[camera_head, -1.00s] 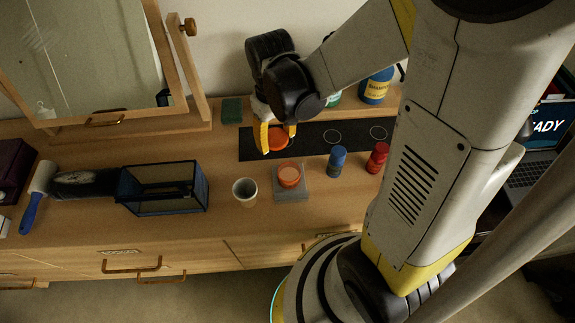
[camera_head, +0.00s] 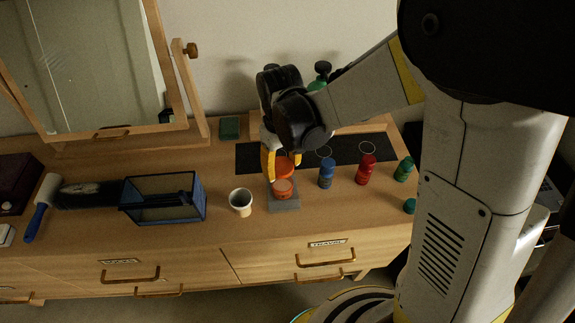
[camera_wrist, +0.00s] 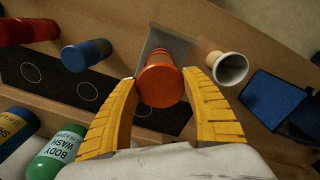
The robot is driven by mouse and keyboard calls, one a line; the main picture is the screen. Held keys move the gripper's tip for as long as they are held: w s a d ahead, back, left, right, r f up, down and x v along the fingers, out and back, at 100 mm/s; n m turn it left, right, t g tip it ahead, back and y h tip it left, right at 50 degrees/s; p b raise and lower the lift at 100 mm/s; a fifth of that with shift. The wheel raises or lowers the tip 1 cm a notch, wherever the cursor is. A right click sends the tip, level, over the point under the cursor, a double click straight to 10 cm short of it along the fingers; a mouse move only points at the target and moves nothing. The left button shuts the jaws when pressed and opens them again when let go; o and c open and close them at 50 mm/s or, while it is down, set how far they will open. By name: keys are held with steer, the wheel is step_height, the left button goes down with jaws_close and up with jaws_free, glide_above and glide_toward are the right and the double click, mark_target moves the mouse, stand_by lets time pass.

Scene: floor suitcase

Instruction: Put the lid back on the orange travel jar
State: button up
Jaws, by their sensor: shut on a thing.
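The open orange travel jar (camera_head: 283,190) stands upright on a grey square pad (camera_head: 286,207) on the dresser top, its pale contents showing in the head view. My gripper (camera_head: 284,172) is shut on the orange lid (camera_head: 285,165), which sits between its yellow fingers. In the head view the lid is just behind and above the jar; I cannot tell whether they touch. In the wrist view my gripper (camera_wrist: 160,82) holds the lid (camera_wrist: 160,87) in front of the jar (camera_wrist: 166,45), hiding most of it.
A white cup (camera_head: 240,203) stands close left of the pad, with a blue-framed basket (camera_head: 163,210) farther left. Blue (camera_head: 326,173), red (camera_head: 366,170) and green (camera_head: 403,169) containers stand to the right. A black mat (camera_head: 345,150) lies behind.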

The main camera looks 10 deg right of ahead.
steer(key=shift+f+b, duration=2.1)
steer(key=shift+f, duration=0.15)
steer(key=shift+f+b, duration=1.15)
steer(key=shift+b, duration=0.05)
stand_by(0.8)
stand_by(0.3)
steer(key=o, duration=1)
steer(key=shift+r, duration=0.1)
